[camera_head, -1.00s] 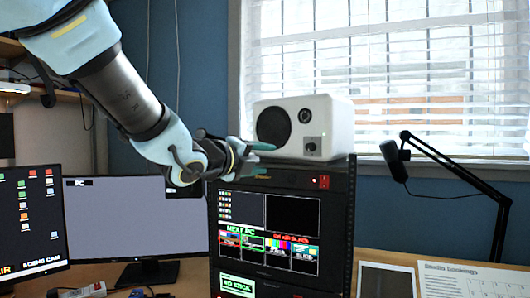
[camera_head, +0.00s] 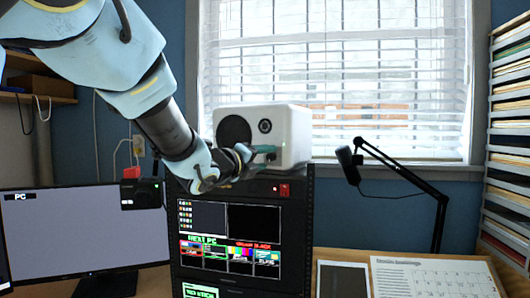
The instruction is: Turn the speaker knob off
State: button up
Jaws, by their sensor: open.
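The white speaker (camera_head: 290,130) stands on top of the black equipment rack (camera_head: 308,215). Its dark round cone is at the left of its front, and a small round dark port (camera_head: 265,126) is at the upper right. My gripper (camera_head: 268,153) is open, with its teal fingertips in front of the lower right part of the speaker's face. The fingers hide the speaker knob, so I cannot tell its setting or whether they touch it.
The rack has a lit screen (camera_head: 230,238) and a red switch (camera_head: 284,190). A monitor (camera_head: 85,235) stands at the left. A microphone on a boom arm (camera_head: 400,178) is at the right, above a calendar (camera_head: 435,278). Shelves of folders (camera_head: 508,140) line the right edge.

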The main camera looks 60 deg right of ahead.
jog(key=shift+d, duration=0.35)
jog(key=shift+c, duration=0.3)
grip_shut()
